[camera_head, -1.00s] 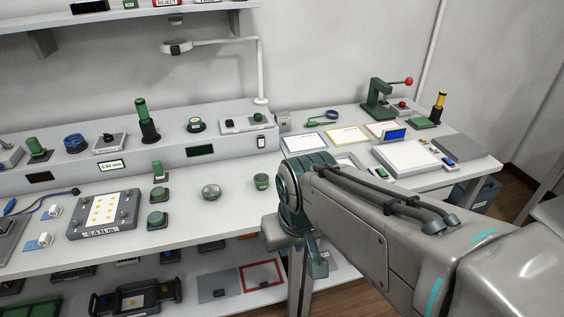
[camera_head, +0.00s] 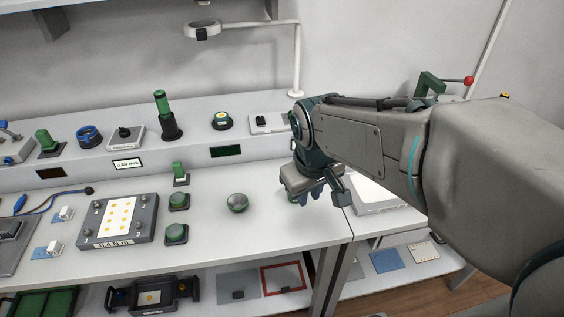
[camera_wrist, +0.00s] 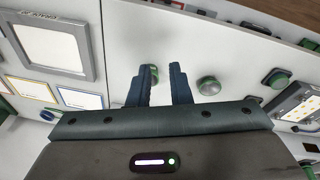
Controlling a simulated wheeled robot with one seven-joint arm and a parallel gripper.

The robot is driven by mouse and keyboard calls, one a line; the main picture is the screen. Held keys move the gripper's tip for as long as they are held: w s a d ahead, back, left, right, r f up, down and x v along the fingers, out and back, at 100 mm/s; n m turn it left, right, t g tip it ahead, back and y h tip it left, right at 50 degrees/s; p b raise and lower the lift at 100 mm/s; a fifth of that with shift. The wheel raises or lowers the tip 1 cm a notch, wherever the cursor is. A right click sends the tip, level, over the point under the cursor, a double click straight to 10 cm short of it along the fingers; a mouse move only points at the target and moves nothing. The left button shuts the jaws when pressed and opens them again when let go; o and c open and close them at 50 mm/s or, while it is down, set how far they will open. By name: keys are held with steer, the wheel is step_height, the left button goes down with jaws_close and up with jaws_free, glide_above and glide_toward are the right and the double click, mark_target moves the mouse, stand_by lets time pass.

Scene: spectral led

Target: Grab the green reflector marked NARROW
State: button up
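My gripper (camera_head: 310,194) hangs over the right end of the front bench; in the wrist view its two blue fingers (camera_wrist: 160,72) are apart with nothing held between them. A small green cup-like piece (camera_wrist: 154,75) shows beside the left fingertip, partly hidden by that finger. In the head view it is mostly hidden behind the gripper. A round silver-topped piece with a green rim (camera_head: 237,203) sits left of the gripper; the wrist view shows it right of the fingers (camera_wrist: 209,86). I cannot read NARROW on either piece.
Green round pieces on dark bases (camera_head: 175,233) and a grey plate with yellow dots (camera_head: 118,219) lie further left. A raised shelf with a black-and-green cylinder (camera_head: 169,121) runs behind. A white panel (camera_head: 376,196) lies right of the gripper. The bench front is clear.

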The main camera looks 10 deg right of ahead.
steer(key=w+a+f+n+h, duration=0.1)
steer(key=w+a+f+n, duration=0.15)
steer(key=w+n, duration=0.6)
steer(key=w+f+m, duration=0.1)
steer(key=f, duration=0.3)
steer(key=w+d+f+m, duration=0.1)
steer(key=w+f, duration=0.1)
steer(key=f, duration=0.2)
steer(key=w+d+f+m, duration=0.1)
steer(key=f, duration=0.3)
steer(key=shift+w+f+h, duration=0.3)
steer(key=shift+f, duration=0.05)
jaws_close()
